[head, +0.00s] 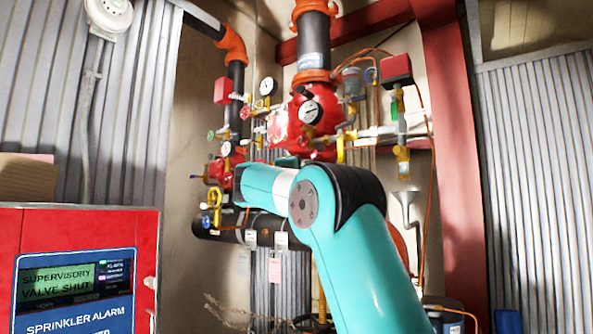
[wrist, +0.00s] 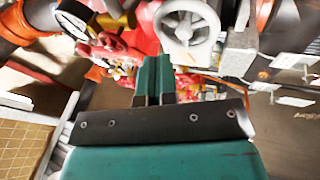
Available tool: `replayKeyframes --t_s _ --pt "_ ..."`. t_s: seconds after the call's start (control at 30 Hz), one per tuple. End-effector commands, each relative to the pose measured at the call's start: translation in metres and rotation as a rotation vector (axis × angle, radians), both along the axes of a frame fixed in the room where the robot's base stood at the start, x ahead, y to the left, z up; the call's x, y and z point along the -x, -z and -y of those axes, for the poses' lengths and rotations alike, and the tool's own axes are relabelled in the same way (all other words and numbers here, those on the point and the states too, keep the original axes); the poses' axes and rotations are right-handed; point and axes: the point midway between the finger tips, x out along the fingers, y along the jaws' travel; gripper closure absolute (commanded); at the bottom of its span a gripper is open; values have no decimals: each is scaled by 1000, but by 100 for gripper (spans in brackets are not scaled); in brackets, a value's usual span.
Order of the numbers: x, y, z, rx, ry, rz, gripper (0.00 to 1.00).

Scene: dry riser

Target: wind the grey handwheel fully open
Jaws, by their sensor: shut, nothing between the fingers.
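The grey handwheel (wrist: 187,28) shows at the top of the wrist view, with a round hub and spokes. Its upper edge is close to the top of the picture. My gripper (wrist: 152,62) is in the middle of the wrist view, its two teal fingers together and nothing between them. The fingertips appear below and to the left of the wheel, and no grip on its rim shows. In the head view my arm hides the gripper, and I cannot pick out the grey wheel there.
A red handwheel (wrist: 112,50) and a gauge (wrist: 73,18) lie left of the fingers. Red valve body (head: 318,125), pipes and gauges crowd the wall. A red panel (head: 80,220) at front left reads "SUPERVISORY VALVE SHUT". A red steel column (head: 455,150) stands right.

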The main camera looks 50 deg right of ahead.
Motion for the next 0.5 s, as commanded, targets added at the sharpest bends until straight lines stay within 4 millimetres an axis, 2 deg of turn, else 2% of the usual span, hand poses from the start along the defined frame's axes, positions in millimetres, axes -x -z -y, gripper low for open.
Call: replayKeyframes --t_s 0.03,0.3,0.33,0.4,0.5 --pt "-5 -13 7 -1 2 -2 100" --pt "-32 -38 37 -3 -2 -1 100" --pt "-37 -32 38 -4 -4 -3 100" --pt "-52 -8 35 -5 -7 -3 100" --pt "-69 10 33 -5 -6 -4 100"
